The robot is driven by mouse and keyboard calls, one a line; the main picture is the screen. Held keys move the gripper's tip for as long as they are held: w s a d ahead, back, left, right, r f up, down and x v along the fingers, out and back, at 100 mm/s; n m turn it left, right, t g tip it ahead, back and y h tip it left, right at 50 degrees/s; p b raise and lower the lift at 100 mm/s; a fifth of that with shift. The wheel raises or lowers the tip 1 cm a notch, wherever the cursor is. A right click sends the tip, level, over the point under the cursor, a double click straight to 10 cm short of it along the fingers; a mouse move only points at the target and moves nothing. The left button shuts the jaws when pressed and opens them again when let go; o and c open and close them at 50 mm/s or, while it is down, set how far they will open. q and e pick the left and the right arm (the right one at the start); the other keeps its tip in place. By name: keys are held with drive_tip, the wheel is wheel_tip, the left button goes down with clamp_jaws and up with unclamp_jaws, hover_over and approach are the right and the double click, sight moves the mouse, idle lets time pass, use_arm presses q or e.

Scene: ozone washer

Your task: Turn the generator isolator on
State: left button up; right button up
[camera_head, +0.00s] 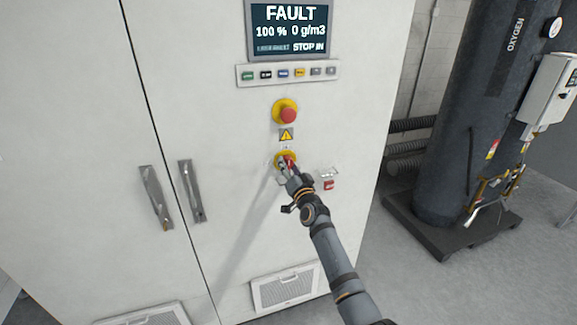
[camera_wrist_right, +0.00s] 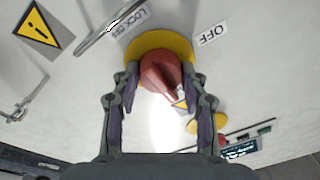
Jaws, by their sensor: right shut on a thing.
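The generator isolator is a red rotary knob (camera_wrist_right: 160,72) on a yellow round plate (camera_wrist_right: 150,42) on the cabinet front. In the head view its yellow plate (camera_head: 279,158) shows below the emergency stop, partly hidden by my gripper. My right gripper (camera_head: 287,165) is at the knob, and in the wrist view its fingers (camera_wrist_right: 160,75) stand on either side, shut on it. An OFF label (camera_wrist_right: 212,34) and a LOCK OFF label (camera_wrist_right: 130,18) sit by the plate. The knob's narrow end points down and right in the wrist view. My left gripper is not in view.
A red and yellow emergency stop (camera_head: 286,113) is above the isolator, with a button row (camera_head: 288,73) and a FAULT display (camera_head: 290,28) higher up. A small red padlock-like item (camera_head: 328,184) is at the right. Door handles (camera_head: 192,190) are left. A dark oxygen tank (camera_head: 465,130) stands right.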

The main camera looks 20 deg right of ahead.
drive_tip(key=o, duration=1.2)
drive_tip(key=shift+c, duration=0.2)
drive_tip(key=shift+s, duration=0.1)
drive_tip(key=s+f, duration=0.1)
drive_tip(key=s, duration=1)
drive_tip(key=shift+s+d+f, duration=0.2)
drive_tip(key=shift+s+f, duration=0.05)
drive_tip(key=shift+s, duration=0.1)
